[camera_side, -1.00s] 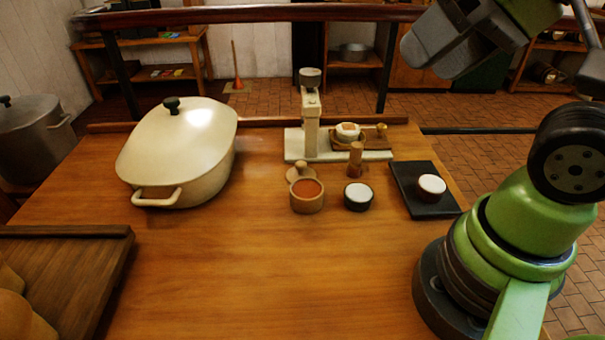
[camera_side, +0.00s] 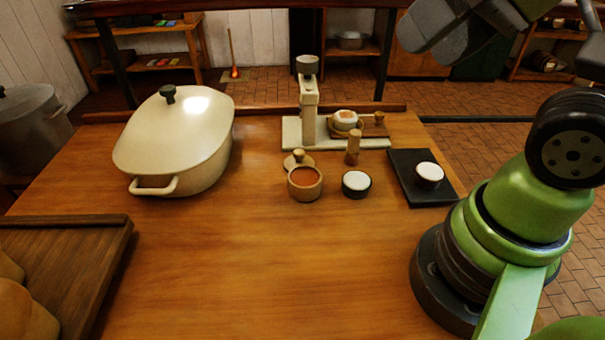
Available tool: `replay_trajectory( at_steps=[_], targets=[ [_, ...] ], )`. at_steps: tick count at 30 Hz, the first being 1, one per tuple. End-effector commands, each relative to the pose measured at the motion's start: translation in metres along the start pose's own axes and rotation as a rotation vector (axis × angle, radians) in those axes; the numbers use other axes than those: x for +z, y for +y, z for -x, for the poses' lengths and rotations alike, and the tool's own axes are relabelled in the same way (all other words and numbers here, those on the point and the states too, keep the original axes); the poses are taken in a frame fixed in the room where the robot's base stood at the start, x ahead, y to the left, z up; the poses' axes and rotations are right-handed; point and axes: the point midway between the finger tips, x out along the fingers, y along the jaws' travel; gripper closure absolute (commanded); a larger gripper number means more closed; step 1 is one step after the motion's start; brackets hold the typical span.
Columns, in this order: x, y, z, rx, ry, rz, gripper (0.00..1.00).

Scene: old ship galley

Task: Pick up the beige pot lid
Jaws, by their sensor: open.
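The beige pot lid (camera_side: 176,129) sits on the large oval beige pot (camera_side: 203,175) at the left of the wooden table. It has a dark knob (camera_side: 167,94) on top and a bright highlight on its right side. The pot's front loop handle shows below the lid. My gripper (camera_side: 438,42) is at the upper right, cut by the top edge of the view. Its grey jaws are open and empty, well apart from the lid.
A cream stand (camera_side: 309,105) with a small upright post is at the table's back. In front are a cup of red-brown powder (camera_side: 305,183), a white-topped dark cup (camera_side: 356,184) and a black tray (camera_side: 426,199). A wooden board (camera_side: 70,265) with bread lies front left. The table's middle front is clear.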

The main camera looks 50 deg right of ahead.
Motion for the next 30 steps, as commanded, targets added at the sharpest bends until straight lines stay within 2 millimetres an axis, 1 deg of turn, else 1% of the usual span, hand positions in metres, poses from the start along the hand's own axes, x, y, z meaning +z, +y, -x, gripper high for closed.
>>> replay_trajectory(
  at_steps=[5,8,11,14,15,17,20,21,23,24,25,27,30],
  targets=[
    [-0.005,-0.001,-0.002,0.01,-0.009,-0.002,0.43],
    [-0.019,-0.002,-0.01,0.039,-0.036,-0.008,0.43],
    [-0.042,-0.003,-0.027,0.084,-0.077,-0.014,0.43],
    [-0.067,-0.003,-0.052,0.134,-0.121,-0.018,0.43],
    [-0.075,-0.001,-0.063,0.153,-0.139,-0.021,0.43],
    [-0.087,0.001,-0.082,0.182,-0.165,-0.022,0.43],
    [-0.103,0.008,-0.117,0.228,-0.21,-0.025,0.43],
    [-0.108,0.012,-0.132,0.245,-0.228,-0.025,0.43],
    [-0.114,0.019,-0.155,0.272,-0.255,-0.024,0.43],
    [-0.116,0.024,-0.172,0.288,-0.275,-0.024,0.43],
    [-0.117,0.028,-0.184,0.3,-0.289,-0.024,0.43],
    [-0.117,0.037,-0.212,0.326,-0.318,-0.021,0.43],
    [-0.114,0.051,-0.246,0.357,-0.356,-0.018,0.43]
  ],
)
